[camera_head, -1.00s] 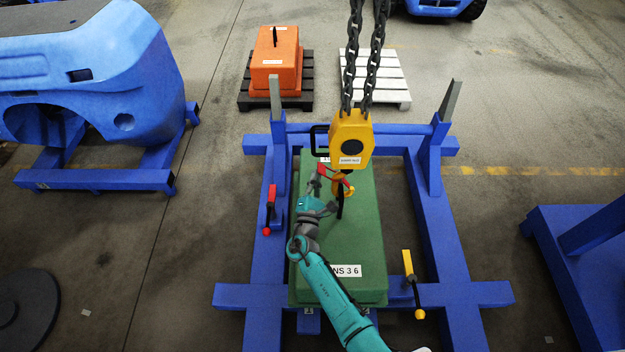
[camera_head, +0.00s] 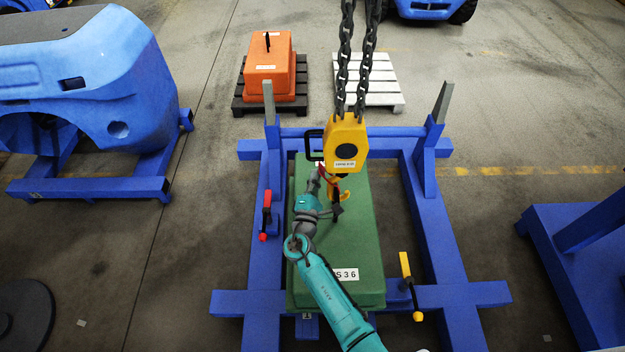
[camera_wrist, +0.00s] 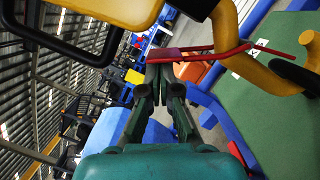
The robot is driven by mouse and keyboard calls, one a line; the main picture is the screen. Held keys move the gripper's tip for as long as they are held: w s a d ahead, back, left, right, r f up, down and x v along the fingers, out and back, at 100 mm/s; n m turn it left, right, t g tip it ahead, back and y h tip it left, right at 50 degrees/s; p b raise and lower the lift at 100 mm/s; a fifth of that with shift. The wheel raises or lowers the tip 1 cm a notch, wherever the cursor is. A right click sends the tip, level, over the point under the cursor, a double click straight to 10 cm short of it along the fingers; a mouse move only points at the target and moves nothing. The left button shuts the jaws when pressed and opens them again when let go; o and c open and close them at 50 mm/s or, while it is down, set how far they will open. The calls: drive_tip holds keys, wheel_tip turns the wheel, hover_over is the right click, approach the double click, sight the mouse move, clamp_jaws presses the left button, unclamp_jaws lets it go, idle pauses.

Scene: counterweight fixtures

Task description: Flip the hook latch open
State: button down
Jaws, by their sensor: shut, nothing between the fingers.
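The yellow hook (camera_head: 345,196) hangs under the yellow hook block (camera_head: 345,142), above the green counterweight (camera_head: 350,245). Its red latch (camera_head: 330,184) shows only as a small strip beside the hook in the head view. In the wrist view the latch (camera_wrist: 190,53) is a thin red bar crossing the yellow hook (camera_wrist: 232,45) and reaching left over my fingertips. My gripper (camera_wrist: 165,72) is shut and empty, its tips right at the latch; whether they touch it I cannot tell. In the head view my gripper (camera_head: 322,178) is at the hook's left, partly hidden.
Chains (camera_head: 355,60) hold the block, which has a black handle (camera_head: 313,147) on its left. A blue frame (camera_head: 430,230) surrounds the counterweight. A red-handled lever (camera_head: 266,205) and a yellow lever (camera_head: 406,268) stand at its sides. An orange weight (camera_head: 270,70) sits behind.

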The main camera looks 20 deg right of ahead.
drive_tip(key=shift+s+d+r+m+g, duration=0.15)
drive_tip(key=shift+d+r+m, duration=0.2)
drive_tip(key=shift+m, duration=0.3)
drive_tip(key=shift+s+d+r+m+g, duration=0.15)
drive_tip(key=shift+d+r+m, duration=0.15)
drive_tip(key=shift+m, duration=0.35)
drive_tip(key=shift+w, duration=0.1)
drive_tip(key=r+v, duration=0.1)
drive_tip(key=v, duration=1.1)
drive_tip(key=shift+f, duration=0.45)
